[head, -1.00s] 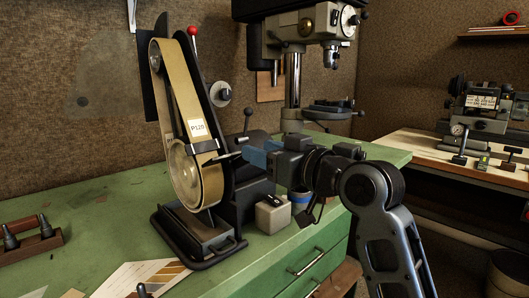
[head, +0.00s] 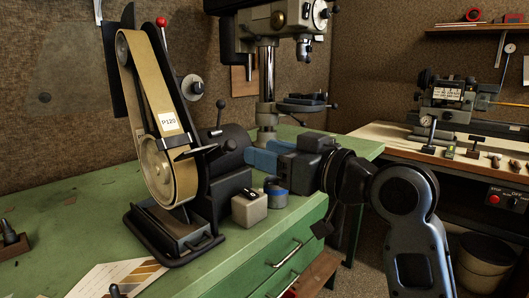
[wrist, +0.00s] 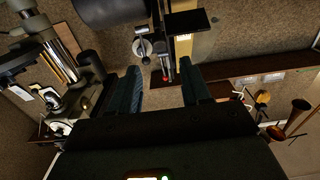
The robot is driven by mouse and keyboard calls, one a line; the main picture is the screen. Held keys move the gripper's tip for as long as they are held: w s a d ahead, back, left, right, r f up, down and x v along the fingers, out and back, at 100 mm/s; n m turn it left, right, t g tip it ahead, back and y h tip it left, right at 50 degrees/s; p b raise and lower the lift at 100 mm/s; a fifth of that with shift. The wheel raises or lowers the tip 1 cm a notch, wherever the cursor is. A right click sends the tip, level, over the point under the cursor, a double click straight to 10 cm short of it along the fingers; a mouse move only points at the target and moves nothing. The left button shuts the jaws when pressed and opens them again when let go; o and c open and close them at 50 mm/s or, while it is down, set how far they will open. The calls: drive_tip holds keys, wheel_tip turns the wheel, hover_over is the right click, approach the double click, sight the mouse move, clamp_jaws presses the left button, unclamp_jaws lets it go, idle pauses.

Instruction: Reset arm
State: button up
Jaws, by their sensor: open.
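My gripper (head: 262,157) is in the head view, above the right part of the green bench, with its blue fingers pointing left toward the belt sander (head: 165,130). In the wrist view my gripper (wrist: 162,90) shows two dark fingers spread apart with nothing between them. The sander's lever and small dark table show beyond the fingertips in the wrist view. My arm comes in from the lower right of the head view.
A drill press (head: 268,70) stands behind my gripper. A pale block (head: 249,207) and a blue-banded tin (head: 275,193) sit on the green bench (head: 90,230) below it. A second bench (head: 400,150) with a small lathe is at the right.

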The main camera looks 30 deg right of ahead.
idle(0.3)
drive_tip(key=s+a+f+m+h+p, duration=0.1)
drive_tip(key=s+f+m+h, duration=0.2)
drive_tip(key=s+f, duration=0.65)
drive_tip(key=s+a+f+m+h, duration=0.25)
drive_tip(key=s+f, duration=0.35)
drive_tip(key=f, duration=0.6)
drive_tip(key=s+f+n+g+p, duration=0.1)
drive_tip(key=s+n+g, duration=0.1)
drive_tip(key=s, duration=2.2)
drive_tip(key=shift+s+f, duration=0.25)
drive_tip(key=shift+s, duration=0.05)
